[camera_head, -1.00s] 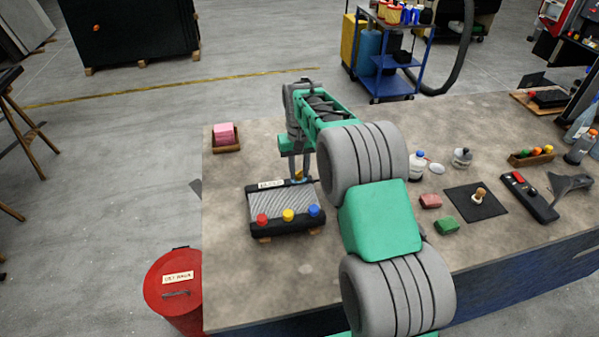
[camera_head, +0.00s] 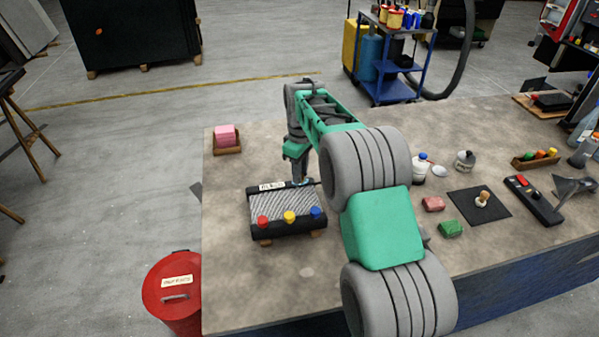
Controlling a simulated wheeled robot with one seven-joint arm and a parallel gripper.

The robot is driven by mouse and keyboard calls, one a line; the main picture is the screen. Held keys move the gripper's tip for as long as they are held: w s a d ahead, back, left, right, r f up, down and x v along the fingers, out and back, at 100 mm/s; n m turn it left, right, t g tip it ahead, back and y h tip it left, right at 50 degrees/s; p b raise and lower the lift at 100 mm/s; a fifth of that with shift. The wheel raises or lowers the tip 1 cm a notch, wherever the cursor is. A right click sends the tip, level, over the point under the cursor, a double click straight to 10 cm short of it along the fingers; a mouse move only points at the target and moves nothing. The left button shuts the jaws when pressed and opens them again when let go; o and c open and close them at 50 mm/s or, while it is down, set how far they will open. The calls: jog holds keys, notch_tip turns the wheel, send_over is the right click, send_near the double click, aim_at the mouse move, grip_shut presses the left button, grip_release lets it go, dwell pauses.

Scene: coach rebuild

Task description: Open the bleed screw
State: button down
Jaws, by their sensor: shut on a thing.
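A black radiator-like unit with a grey finned face (camera_head: 288,208) lies on the bench. It has red, yellow and blue caps along its near edge and a small white label (camera_head: 271,186) on its far edge. My gripper (camera_head: 303,181) points down at the unit's far right corner. Its fingers are shut on a small part there, which I take to be the bleed screw. The fingers hide most of that part, so I cannot tell how far it is turned.
On the bench (camera_head: 240,290), a pink sponge block (camera_head: 225,135) sits in a wooden tray at the far left. Bottles, red and green blocks (camera_head: 451,228), a black mat (camera_head: 479,205) and tools lie to the right. A red bin (camera_head: 172,295) stands beside the bench. The near left benchtop is clear.

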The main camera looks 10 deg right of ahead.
jog(key=shift+n, duration=0.4)
jog(key=c, duration=1.2)
grip_release()
jog(key=shift+a, duration=0.2)
jog(key=shift+c, duration=0.2)
jog(key=shift+o, duration=0.2)
jog(key=shift+d, duration=0.2)
jog(key=shift+r, duration=0.4)
notch_tip(320, 180, up, 7)
jog(key=shift+b, duration=0.75)
jog(key=shift+c, duration=0.2)
